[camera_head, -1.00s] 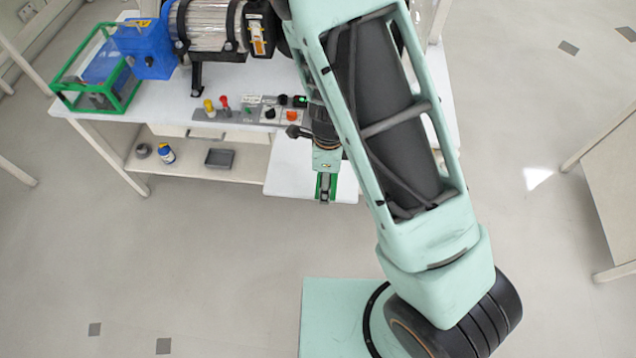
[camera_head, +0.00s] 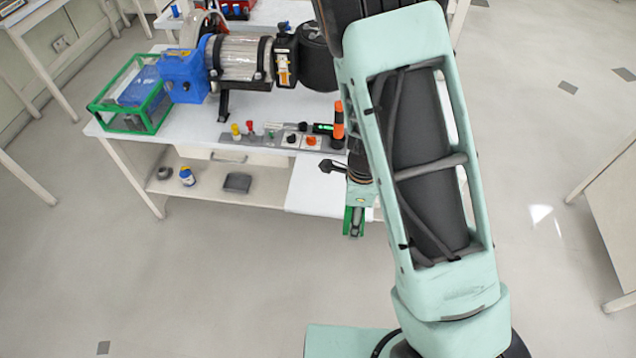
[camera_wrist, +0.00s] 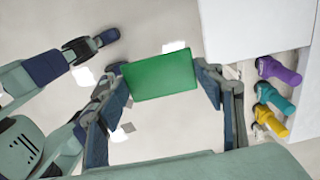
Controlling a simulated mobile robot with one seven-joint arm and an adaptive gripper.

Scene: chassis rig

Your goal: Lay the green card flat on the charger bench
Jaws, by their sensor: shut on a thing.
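My gripper (camera_wrist: 160,92) is shut on the green card (camera_wrist: 160,74), which spans between its two fingers in the wrist view, broad face toward the camera. In the head view my gripper (camera_head: 354,224) points down at the front edge of a white bench (camera_head: 300,110); only a narrow green strip of the card shows there. In the wrist view bare floor lies behind the card, and a white surface (camera_wrist: 255,25) is to its right. I cannot tell which bench is the charger bench.
The white bench carries a blue-ended motor (camera_head: 240,60), a green-framed box (camera_head: 130,95) and a control strip (camera_head: 280,140). Purple (camera_wrist: 280,70), teal (camera_wrist: 275,100) and yellow (camera_wrist: 270,120) handles lie beside the white surface. Another table (camera_head: 610,200) stands at right.

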